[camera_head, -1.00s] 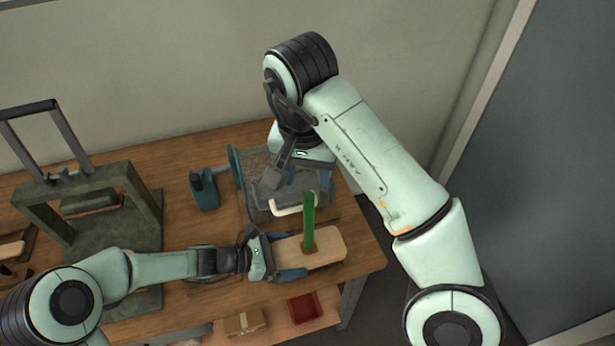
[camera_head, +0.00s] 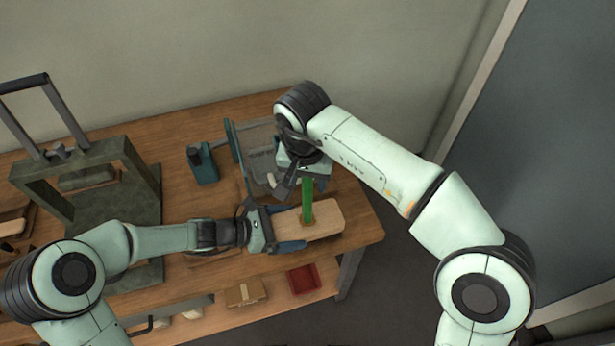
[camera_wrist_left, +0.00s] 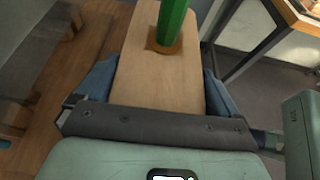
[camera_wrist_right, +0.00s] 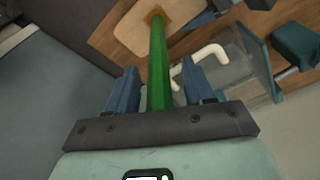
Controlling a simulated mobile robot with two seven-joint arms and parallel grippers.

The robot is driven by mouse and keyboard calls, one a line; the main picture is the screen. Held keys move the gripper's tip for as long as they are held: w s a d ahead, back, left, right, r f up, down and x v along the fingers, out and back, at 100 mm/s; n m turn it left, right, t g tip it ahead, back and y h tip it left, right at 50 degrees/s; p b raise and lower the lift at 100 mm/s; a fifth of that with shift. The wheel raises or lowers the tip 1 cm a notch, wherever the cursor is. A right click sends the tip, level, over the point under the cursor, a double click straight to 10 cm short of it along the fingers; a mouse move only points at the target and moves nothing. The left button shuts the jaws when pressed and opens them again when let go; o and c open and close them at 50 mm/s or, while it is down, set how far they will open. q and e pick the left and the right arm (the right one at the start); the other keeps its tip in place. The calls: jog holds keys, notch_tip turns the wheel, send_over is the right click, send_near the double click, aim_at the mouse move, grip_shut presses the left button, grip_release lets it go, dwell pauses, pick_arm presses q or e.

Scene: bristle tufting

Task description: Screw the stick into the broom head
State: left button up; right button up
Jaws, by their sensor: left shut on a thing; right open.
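The broom head (camera_head: 325,219) is a pale wooden block near the right end of the bench. My left gripper (camera_head: 290,227) is shut on it, one blue finger along each side, as the left wrist view (camera_wrist_left: 160,85) shows. My right gripper (camera_wrist_right: 155,90) is open at the stick's upper part. In the right wrist view the stick (camera_wrist_right: 158,60) runs between the two blue fingers, with a gap visible on the right side.
A red bin (camera_head: 303,279) and a cardboard box (camera_head: 245,292) sit on the lower shelf.

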grip_shut()
jog(key=m, duration=0.4)
jog(key=m+g+h, duration=0.1)
jog(key=m, duration=0.8)
jog(key=shift+s+f, duration=0.1)
jog(key=m+g, duration=0.1)
jog(key=m, duration=0.3)
jog(key=shift+d+m, duration=0.1)
jog(key=shift+m, duration=0.3)
jog(key=m+g, duration=0.1)
jog(key=m, duration=0.6)
jog(key=shift+s, duration=0.15)
jog(key=shift+c, duration=0.4)
grip_release()
